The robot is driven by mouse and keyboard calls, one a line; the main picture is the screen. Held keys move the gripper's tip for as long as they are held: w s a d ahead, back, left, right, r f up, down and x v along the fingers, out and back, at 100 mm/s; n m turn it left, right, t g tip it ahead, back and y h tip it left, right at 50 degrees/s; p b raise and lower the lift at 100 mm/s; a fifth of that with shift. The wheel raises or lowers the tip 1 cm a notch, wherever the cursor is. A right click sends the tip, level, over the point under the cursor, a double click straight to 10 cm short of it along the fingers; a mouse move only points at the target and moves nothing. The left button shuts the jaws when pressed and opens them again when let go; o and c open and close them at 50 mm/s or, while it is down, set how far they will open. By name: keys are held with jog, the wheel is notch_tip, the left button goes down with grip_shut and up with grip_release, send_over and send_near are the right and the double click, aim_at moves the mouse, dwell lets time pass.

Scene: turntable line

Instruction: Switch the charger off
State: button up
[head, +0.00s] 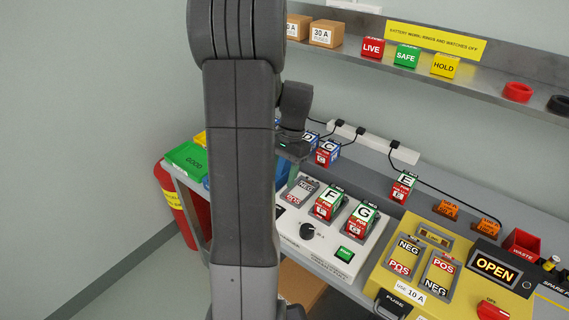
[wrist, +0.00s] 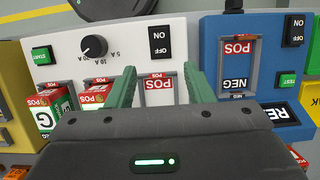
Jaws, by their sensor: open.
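The charger is a white box with a knob, a green START button and battery bays; its casing shows in the head view (head: 318,245) and the wrist view (wrist: 60,72). Its black ON/OFF switch (wrist: 160,43) is in the wrist view, just beyond my fingertips; I cannot tell which side is pressed. In the head view my gripper (head: 293,172) is partly hidden by my arm.
Batteries F (head: 328,204) and G (head: 362,218) sit in the charger's other bays. A blue tester (wrist: 219,95) with its own OFF/ON switch (wrist: 295,30) stands close beside the charger. A yellow unit (head: 378,277) reading OPEN is at the right. A shelf (head: 400,68) runs above.

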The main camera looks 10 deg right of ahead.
jog(key=v, duration=0.3)
jog(key=shift+r, duration=0.3)
jog(key=shift+f, duration=0.15)
jog(key=x, duration=1.3)
jog(key=shift+a+f+p, duration=0.1)
jog(key=shift+f+p, duration=0.05)
jog(key=shift+p, duration=0.2)
jog(key=shift+f, duration=0.2)
jog(key=shift+s+r, duration=0.1)
jog(key=shift+s, duration=0.05)
jog(key=shift+r, duration=0.1)
